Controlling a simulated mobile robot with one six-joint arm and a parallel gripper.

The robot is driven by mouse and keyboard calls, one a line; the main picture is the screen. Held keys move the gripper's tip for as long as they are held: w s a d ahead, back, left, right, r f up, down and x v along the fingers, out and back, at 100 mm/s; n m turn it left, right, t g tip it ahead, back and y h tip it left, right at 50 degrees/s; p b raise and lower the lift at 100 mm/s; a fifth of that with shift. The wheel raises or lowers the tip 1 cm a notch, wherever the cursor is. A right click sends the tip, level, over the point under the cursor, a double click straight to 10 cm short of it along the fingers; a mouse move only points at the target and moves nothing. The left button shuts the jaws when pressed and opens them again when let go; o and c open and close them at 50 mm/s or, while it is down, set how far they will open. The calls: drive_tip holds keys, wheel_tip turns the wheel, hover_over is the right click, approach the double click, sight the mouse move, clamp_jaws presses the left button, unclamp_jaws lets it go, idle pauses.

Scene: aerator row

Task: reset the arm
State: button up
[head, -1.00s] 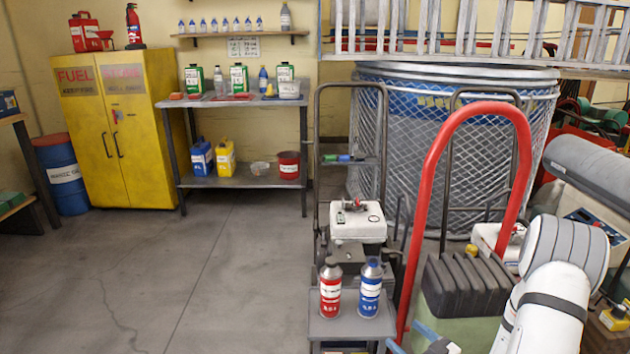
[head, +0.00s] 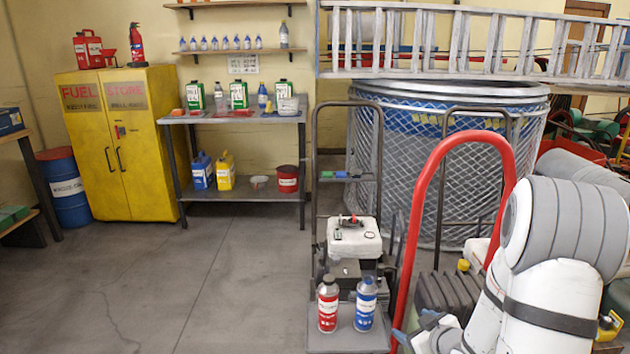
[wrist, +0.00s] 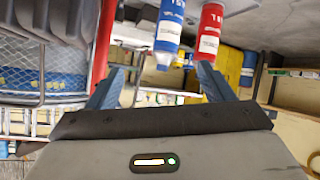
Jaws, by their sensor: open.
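My arm (head: 555,290) is at the right of the head view, bent, with its end low beside the red hoop handle. My gripper (wrist: 160,74) is open and empty in the wrist view, its two blue fingers spread apart. In the head view only part of the gripper shows at the bottom edge. The wrist view is upside down. A red bottle (head: 328,306) and a blue bottle (head: 366,306) stand upright on a grey platform, left of my gripper. The blue bottle (wrist: 170,28) and red bottle (wrist: 210,32) also appear beyond the fingers, apparently untouched.
The red hoop handle (head: 410,230) rises close to my arm. A white-topped engine machine (head: 354,240) stands behind the bottles. A mesh-sided drum (head: 420,150) and a ladder (head: 470,40) are behind. The yellow cabinet (head: 120,140) is far left. Open floor (head: 200,290) lies left.

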wheel_tip(320, 180, up, 13)
drive_tip(key=s+m+g+h+p, duration=0.2)
drive_tip(key=s+h+p, duration=0.1)
drive_tip(key=h+p, duration=0.15)
drive_tip(key=s+a+r+m+g+p, duration=0.3)
drive_tip(key=s+r+p, duration=0.3)
drive_tip(key=s+r, duration=0.4)
wheel_tip(320, 180, up, 3)
drive_tip(key=shift+a+f+g+h+p, duration=0.15)
drive_tip(key=shift+g+h+p, duration=0.15)
drive_tip(key=shift+h+p, duration=0.05)
drive_tip(key=s+a+r+g+p, duration=0.1)
drive_tip(key=s+a+r, duration=0.1)
drive_tip(key=s, duration=0.1)
drive_tip(key=s+a+r+m+g+y+p, duration=0.1)
drive_tip(key=s+a+r, duration=0.1)
drive_tip(key=s, duration=0.2)
drive_tip(key=s+a+r+g+p, duration=0.1)
drive_tip(key=s+r, duration=0.1)
drive_tip(key=s, duration=0.1)
drive_tip(key=shift+s+a+r+m+y, duration=0.2)
drive_tip(key=shift+s+a+m+y, duration=0.1)
drive_tip(key=shift+s+a+y, duration=0.1)
drive_tip(key=shift+c, duration=0.2)
